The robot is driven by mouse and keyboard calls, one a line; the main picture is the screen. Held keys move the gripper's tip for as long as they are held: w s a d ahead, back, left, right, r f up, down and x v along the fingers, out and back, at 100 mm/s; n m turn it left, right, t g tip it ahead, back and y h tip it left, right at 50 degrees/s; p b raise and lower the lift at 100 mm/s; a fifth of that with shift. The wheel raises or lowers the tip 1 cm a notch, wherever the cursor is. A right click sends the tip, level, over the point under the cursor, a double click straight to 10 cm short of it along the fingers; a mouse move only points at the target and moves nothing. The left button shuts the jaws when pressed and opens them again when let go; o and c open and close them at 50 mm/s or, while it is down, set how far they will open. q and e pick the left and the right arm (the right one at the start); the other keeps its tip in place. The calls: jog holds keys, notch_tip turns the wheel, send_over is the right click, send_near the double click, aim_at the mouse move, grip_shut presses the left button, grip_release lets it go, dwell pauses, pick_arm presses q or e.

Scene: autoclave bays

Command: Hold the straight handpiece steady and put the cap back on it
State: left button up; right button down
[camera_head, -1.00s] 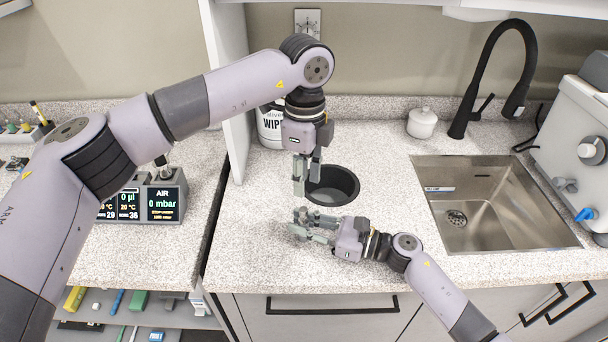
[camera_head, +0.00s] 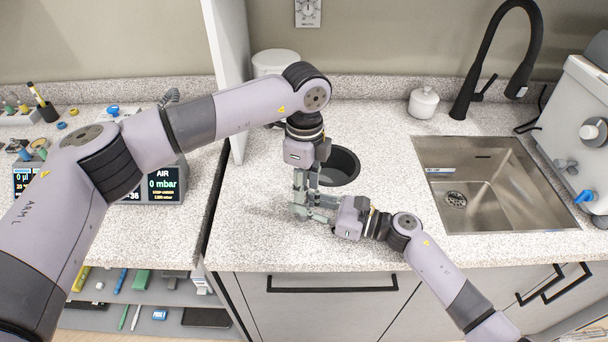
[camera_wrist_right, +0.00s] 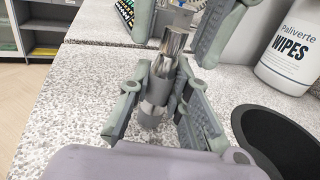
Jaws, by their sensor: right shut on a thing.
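My right gripper (camera_wrist_right: 152,112) is shut on the straight handpiece (camera_wrist_right: 174,42), a shiny silver cylinder that stands up from between the fingers in the right wrist view. In the head view my right gripper (camera_head: 312,213) is low over the counter, its fingers pointing left. My left gripper (camera_head: 304,199) points down right above it, its fingertips at the handpiece's upper end. Its two fingers also show at the top of the right wrist view (camera_wrist_right: 188,22), one on each side of that end. I cannot make out the cap there, nor whether the left fingers press on anything.
A round black-rimmed opening (camera_head: 341,166) in the counter (camera_head: 400,235) lies just behind the grippers. A wipes tub (camera_wrist_right: 290,52) stands at the back. The sink (camera_head: 490,190) is at the right, the display unit (camera_head: 163,186) at the left. The counter's front is clear.

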pick_arm(q)
grip_shut()
dwell(0.4)
